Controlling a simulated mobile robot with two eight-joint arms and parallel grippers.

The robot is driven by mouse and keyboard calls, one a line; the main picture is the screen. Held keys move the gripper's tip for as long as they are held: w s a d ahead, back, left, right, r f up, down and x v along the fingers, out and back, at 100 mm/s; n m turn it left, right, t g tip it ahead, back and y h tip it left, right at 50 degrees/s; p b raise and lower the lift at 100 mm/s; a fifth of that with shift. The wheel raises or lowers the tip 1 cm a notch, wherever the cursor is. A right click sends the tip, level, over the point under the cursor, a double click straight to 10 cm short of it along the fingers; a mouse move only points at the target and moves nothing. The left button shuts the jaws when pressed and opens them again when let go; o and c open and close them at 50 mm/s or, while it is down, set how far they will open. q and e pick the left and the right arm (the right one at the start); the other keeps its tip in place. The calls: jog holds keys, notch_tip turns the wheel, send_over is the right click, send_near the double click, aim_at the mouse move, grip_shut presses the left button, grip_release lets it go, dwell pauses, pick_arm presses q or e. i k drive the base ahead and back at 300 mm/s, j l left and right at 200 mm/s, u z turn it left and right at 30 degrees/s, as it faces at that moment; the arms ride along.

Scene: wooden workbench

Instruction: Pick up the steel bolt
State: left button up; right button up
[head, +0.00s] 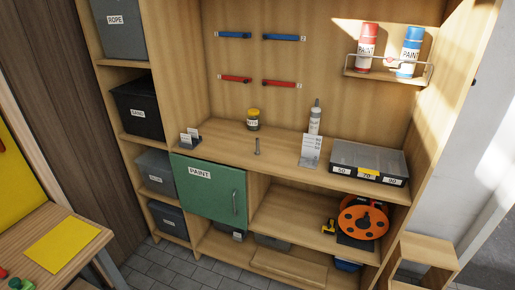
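The steel bolt (257,147) is a small grey piece standing upright on the wooden bench top (226,139), near its front edge, in the head view. It is a little right of the green cabinet door and below a small jar. Neither of my grippers shows in this view.
The green door (211,188) below is closed.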

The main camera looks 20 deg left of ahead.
aim_at(256, 152)
jog(key=u, duration=0.4)
jog(key=i+u, duration=0.15)
jog(key=u, duration=0.25)
jog(key=i+u, duration=0.15)
jog(key=u, duration=0.3)
jog(key=i+u, duration=0.15)
jog(key=u, duration=0.25)
